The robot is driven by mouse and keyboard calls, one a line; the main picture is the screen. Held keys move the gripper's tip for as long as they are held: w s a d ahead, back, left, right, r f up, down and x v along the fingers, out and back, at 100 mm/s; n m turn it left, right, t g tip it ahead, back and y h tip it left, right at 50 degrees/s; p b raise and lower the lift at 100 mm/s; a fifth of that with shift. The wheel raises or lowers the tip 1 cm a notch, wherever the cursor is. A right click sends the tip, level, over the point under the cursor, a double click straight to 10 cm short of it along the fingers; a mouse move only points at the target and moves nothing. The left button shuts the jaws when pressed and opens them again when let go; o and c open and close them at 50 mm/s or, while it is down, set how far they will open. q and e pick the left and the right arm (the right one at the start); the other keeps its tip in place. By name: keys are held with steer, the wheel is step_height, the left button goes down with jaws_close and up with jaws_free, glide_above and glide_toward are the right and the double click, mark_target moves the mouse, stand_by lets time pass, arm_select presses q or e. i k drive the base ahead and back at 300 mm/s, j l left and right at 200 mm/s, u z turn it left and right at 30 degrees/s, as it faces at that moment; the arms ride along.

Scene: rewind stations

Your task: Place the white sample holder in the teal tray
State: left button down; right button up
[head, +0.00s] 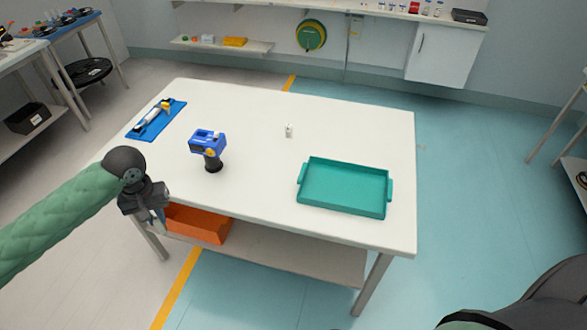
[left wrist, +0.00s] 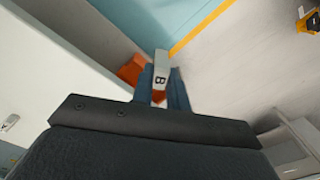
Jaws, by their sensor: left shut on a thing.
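The teal tray (head: 343,188) lies empty on the right part of the white table. A small white upright object (head: 289,130) stands on the table behind the tray, to its left. My left gripper (head: 158,212) is at the table's left front edge. In the left wrist view its fingers (left wrist: 161,88) are shut on a pale piece marked B (left wrist: 160,62) with an orange-red part at one end. I cannot tell which of the two white things is the sample holder. The held piece is hardly visible in the head view. My right gripper is out of view.
A blue and black handheld tool (head: 208,148) stands on the table near my left gripper. A blue mat (head: 147,130) with a tool on it lies at the back left. An orange bin (head: 198,224) sits on the shelf below. The tabletop (head: 245,190) left of the tray is clear.

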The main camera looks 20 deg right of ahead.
mark_target(344, 188)
steer(key=z, duration=0.4)
steer(key=j+z, duration=0.1)
steer(key=z, duration=0.25)
steer(key=j+z, duration=0.1)
steer(key=z, duration=0.3)
steer(key=i+j+z, duration=0.1)
steer(key=z, duration=0.25)
steer(key=j+z, duration=0.15)
steer(key=j, duration=0.95)
steer(key=k, duration=0.05)
